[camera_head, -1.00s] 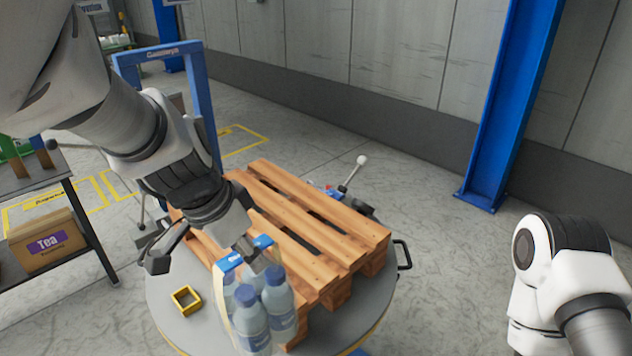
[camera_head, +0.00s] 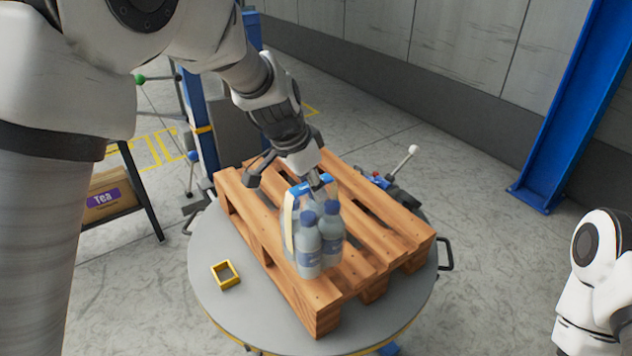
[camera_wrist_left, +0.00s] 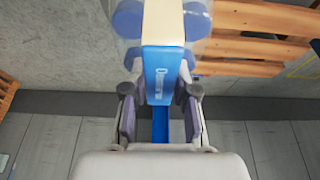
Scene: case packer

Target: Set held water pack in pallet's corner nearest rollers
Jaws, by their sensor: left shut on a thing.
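The water pack (camera_head: 318,238) is a group of clear bottles with blue caps and a blue-and-cream carrying band. My left gripper (camera_head: 311,186) is shut on the band at the top of the pack. The band (camera_wrist_left: 163,72) also shows between the fingers in the left wrist view. The pack is upright over the near-left part of the wooden pallet (camera_head: 385,215); I cannot tell whether its bottom touches the slats. The pallet lies on a round grey turntable (camera_head: 225,310). My right gripper is not in view; only part of that arm shows at the right edge. No rollers are clearly visible.
A small yellow square frame (camera_head: 226,275) lies on the turntable left of the pallet. A lever with a white knob (camera_head: 413,150) stands behind the pallet. A blue post (camera_head: 575,110) is at the right, and a Tea box (camera_head: 108,197) sits on a shelf at the left.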

